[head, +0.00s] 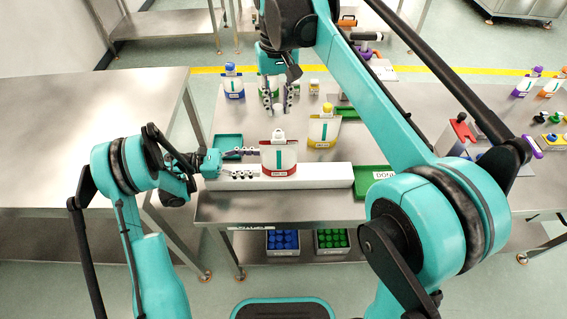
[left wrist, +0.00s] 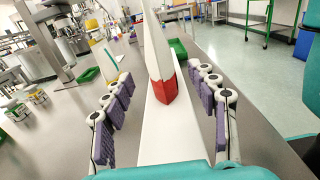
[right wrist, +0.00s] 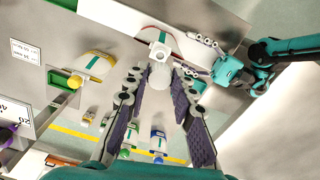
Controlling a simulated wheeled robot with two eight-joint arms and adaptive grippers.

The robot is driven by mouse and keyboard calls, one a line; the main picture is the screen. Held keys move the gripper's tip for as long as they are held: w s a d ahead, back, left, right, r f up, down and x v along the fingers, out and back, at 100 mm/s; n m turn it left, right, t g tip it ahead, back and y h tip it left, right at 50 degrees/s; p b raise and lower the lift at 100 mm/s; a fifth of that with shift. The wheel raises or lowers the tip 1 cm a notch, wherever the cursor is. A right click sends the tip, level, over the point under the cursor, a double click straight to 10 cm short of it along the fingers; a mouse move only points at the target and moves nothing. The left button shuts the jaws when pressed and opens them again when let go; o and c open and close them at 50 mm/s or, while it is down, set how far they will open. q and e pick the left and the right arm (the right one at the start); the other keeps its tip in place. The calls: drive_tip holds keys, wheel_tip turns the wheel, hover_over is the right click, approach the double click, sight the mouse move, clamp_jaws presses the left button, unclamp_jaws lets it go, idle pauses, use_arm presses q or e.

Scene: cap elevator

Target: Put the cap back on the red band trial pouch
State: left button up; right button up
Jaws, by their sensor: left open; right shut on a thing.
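The red band pouch (head: 280,158) stands upright on a long white block (head: 320,176), its spout pointing up. In the left wrist view its edge and red lower part (left wrist: 165,88) show ahead, between the two finger lines. My left gripper (head: 250,163) is open beside the pouch's left side and does not close on it. My right gripper (head: 277,104) is above and behind the pouch, pointing down. In the right wrist view its fingertips are shut on a small whitish cap (right wrist: 160,75). The pouch spout (right wrist: 160,50) shows just past the cap, apart or touching I cannot tell.
A yellow-capped pouch (head: 323,128) stands behind right, and a blue-capped pouch (head: 233,85) behind left. Green trays (head: 374,180) lie beside the block. A bare table (head: 90,120) lies at left.

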sight(276, 162)
use_arm(q)
drive_tip(key=shift+r, duration=0.1)
drive_tip(key=shift+d, duration=3.75)
drive_tip(key=shift+c, duration=0.3)
clamp_jaws()
use_arm(e)
drive_tip(key=shift+f, duration=2.45)
